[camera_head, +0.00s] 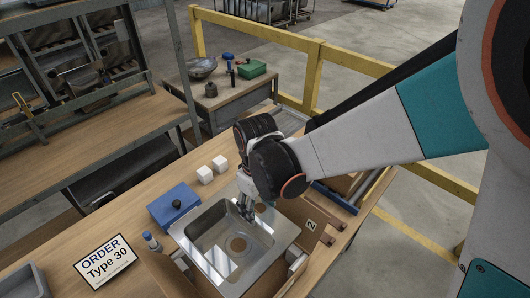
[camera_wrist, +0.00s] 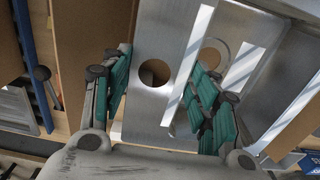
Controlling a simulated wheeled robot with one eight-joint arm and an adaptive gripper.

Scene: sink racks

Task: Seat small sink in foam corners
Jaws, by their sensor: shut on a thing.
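The small sink (camera_head: 213,259) is a shiny metal basin with a flat rim and a round drain. It lies over an open cardboard box (camera_head: 308,220), and its rim hides most of the box's inside. My gripper (camera_head: 246,208) is at the sink's far rim, shut on it. In the wrist view the teal fingers (camera_wrist: 165,92) stand on either side of the sink's metal ledge (camera_wrist: 150,112), which has a round hole. Two white foam blocks (camera_head: 205,174) lie on the bench behind the sink.
A blue box (camera_head: 174,205) with a dark knob, a small blue-capped bottle (camera_head: 151,241) and an "ORDER Type 30" sign (camera_head: 106,263) stand left of the sink. A grey bin (camera_head: 26,283) is at the front left. A blue tray (camera_head: 335,197) lies behind the box at right.

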